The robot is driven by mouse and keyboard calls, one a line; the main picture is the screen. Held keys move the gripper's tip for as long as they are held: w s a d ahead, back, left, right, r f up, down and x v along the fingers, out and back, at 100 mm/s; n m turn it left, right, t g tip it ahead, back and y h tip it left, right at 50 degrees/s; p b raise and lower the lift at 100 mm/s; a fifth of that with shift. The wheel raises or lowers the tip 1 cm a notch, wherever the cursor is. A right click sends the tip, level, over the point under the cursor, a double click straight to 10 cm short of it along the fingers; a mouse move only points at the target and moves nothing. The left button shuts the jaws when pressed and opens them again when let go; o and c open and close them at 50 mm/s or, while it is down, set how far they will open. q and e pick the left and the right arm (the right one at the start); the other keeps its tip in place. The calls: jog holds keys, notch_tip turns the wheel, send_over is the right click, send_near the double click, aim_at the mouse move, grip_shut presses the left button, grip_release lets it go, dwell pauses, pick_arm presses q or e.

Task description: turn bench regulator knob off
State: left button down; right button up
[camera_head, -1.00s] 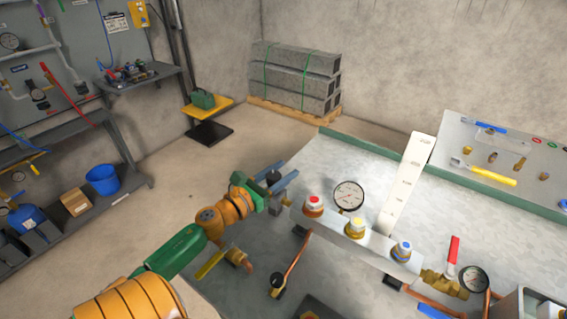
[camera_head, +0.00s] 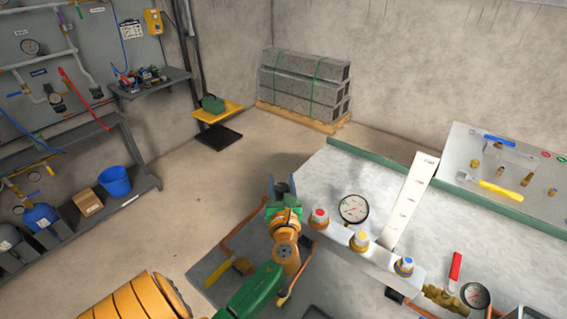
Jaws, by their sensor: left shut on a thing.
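My left gripper (camera_head: 282,187) is at the left end of the pipe manifold on the bench, its blue-grey fingers pointing away from me. The fingers are shut on a small dark knob (camera_head: 283,188), which I take to be the bench regulator knob. Most of the knob and the regulator body below it are hidden by the gripper and the orange wrist. My right gripper is not in view.
The manifold (camera_head: 377,253) carries red, yellow and blue capped valves just right of my gripper. A pressure gauge (camera_head: 353,208) stands behind it. A red lever (camera_head: 455,267) and second gauge (camera_head: 475,295) are at the right. A yellow-handled valve (camera_head: 220,271) is left of my arm.

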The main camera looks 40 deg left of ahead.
pick_arm(q)
jog(key=shift+s+a+n+g+y, duration=0.1)
jog(key=shift+n+g+y, duration=0.4)
jog(key=shift+g, duration=0.1)
jog(key=shift+c, duration=1.8)
grip_release()
jog(key=shift+a+f, duration=0.1)
jog(key=b+v, duration=0.1)
jog(key=v, duration=0.6)
